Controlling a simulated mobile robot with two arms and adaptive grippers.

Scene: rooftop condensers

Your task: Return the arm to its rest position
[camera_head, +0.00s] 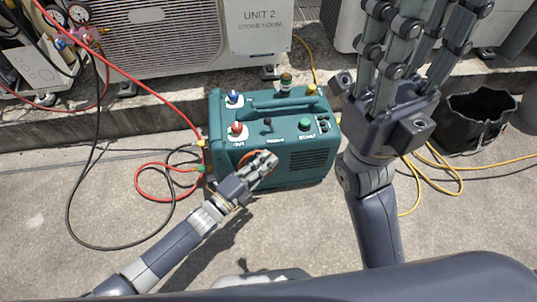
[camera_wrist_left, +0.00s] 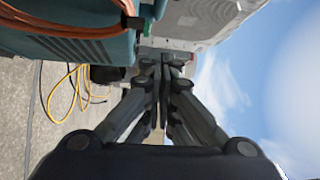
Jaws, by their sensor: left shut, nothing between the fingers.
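My left gripper (camera_head: 268,160) is shut and empty, low in front of the teal machine (camera_head: 315,160). Its fingers overlap the machine's front face in the head view; I cannot tell whether they touch it. In the left wrist view, the left gripper's fingers (camera_wrist_left: 160,68) come together with nothing between them. My right gripper (camera_head: 412,50) is raised at the right, closer to the head camera. Its fingers stand apart and point up, with their tips cut off by the top edge.
The machine has blue and red knobs and a green button on top. A red hose (camera_head: 150,82) and a black hose (camera_head: 72,190) loop at its left. A condenser marked UNIT 2 (camera_head: 165,35) stands behind. A black bucket (camera_head: 478,122) and yellow hose (camera_head: 450,172) are right. Concrete at lower left is open.

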